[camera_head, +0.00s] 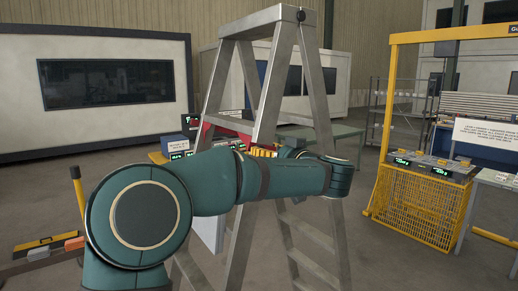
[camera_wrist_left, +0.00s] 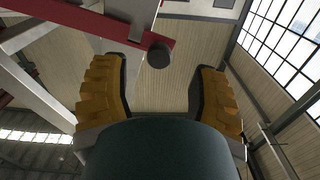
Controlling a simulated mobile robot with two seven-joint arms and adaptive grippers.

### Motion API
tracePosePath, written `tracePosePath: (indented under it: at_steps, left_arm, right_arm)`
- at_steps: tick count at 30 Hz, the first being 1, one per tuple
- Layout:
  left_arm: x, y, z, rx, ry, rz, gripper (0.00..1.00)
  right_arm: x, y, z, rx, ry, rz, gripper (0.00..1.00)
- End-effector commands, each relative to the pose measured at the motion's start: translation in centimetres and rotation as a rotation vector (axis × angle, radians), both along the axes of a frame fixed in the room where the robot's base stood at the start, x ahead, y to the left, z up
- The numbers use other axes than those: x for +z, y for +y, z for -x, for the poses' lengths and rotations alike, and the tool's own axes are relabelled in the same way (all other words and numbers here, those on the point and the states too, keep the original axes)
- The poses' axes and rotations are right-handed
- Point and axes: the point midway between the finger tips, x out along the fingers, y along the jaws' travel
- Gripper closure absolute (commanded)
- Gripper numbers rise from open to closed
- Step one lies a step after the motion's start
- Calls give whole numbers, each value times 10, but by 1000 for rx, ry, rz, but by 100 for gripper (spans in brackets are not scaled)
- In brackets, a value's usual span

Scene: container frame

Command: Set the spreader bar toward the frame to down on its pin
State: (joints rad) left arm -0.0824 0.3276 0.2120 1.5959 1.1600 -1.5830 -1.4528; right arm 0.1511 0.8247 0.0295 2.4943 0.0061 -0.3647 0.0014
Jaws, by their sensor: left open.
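A grey metal stepladder (camera_head: 268,85) stands open in the middle of the head view. A red bar (camera_head: 228,123) runs across between its legs, behind the near leg. In the left wrist view the red bar (camera_wrist_left: 85,22) comes in from the upper left, with a dark round knob (camera_wrist_left: 158,55) at its right end. My left gripper (camera_head: 263,152) is beside the ladder, partly hidden by my arm and the ladder leg. Its yellow fingers (camera_wrist_left: 160,66) are open, one each side of the knob in the picture, with no contact visible. I cannot make out a pin. My right gripper is not in view.
A table with instruments (camera_head: 180,150) stands behind the ladder. A yellow gantry with a mesh basket (camera_head: 420,205) is at right, beside a sign-bearing table (camera_head: 495,180). White cabins (camera_head: 105,95) line the back. Orange and yellow items (camera_head: 48,245) lie at lower left. Floor right of the ladder is clear.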

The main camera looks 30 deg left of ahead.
Motion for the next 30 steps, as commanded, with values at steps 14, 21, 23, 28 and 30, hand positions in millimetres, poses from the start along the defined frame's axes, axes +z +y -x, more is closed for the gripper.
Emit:
tracePosePath:
  at_steps: [14,21,23,28,30]
  left_arm:
    - [0,42,-18,-1,0,0,40]
    - [-1,42,-18,-1,0,0,41]
    - [0,42,-18,-1,0,0,62]
    - [0,42,-18,-1,0,0,100]
    - [0,42,-18,-1,0,-1,100]
  right_arm:
    - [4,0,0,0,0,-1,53]
    - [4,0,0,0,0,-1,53]
    - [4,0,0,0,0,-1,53]
    - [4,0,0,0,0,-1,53]
    - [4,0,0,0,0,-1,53]
